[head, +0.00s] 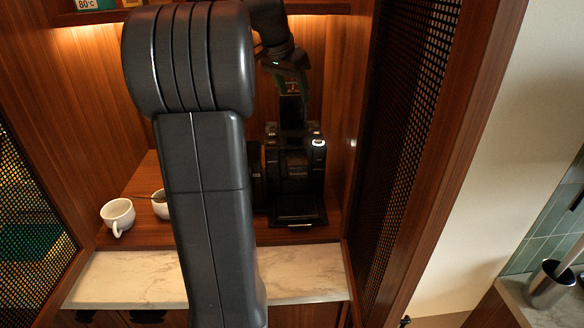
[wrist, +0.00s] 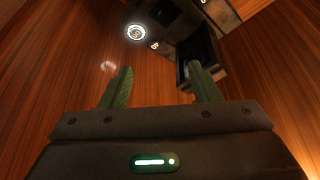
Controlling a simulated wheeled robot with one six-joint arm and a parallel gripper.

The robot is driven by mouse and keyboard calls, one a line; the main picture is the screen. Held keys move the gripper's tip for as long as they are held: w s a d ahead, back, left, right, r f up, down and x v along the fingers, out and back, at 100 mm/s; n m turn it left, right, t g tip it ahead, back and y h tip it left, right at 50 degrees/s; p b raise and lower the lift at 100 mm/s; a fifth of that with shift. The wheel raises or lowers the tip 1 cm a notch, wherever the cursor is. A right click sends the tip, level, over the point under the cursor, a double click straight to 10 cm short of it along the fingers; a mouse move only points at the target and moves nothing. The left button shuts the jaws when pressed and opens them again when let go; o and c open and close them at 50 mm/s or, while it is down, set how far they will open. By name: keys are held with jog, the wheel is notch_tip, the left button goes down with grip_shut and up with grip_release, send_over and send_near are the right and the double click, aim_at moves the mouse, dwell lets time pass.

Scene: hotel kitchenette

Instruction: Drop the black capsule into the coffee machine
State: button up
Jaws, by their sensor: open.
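The black coffee machine (head: 297,175) stands at the back right of the wooden niche, upright on the wooden counter. In the wrist view its dark body (wrist: 172,18) is at the top right, with a dark rectangular opening near the right fingertip. My gripper (head: 291,88) is above the machine in the head view, partly hidden by my arm. In the wrist view my gripper (wrist: 160,84) has its two green fingers wide apart, with only wood visible between them. I cannot make out the black capsule in either view.
A white cup (head: 117,216) sits at the left of the counter. Another white cup (head: 160,204) is partly hidden behind my arm. A perforated dark panel (head: 408,130) closes the niche at right. The marble ledge (head: 300,275) in front is clear.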

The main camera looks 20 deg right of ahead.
jog(key=v, duration=0.5)
jog(key=shift+r, duration=0.25)
jog(key=p+x, duration=0.1)
jog(key=x, duration=1.3)
jog(key=shift+s+a+f, duration=0.1)
notch_tip(320, 180, up, 5)
jog(key=p, duration=0.3)
jog(key=shift+a+p, duration=0.1)
jog(key=shift+p, duration=0.2)
jog(key=shift+f, duration=0.1)
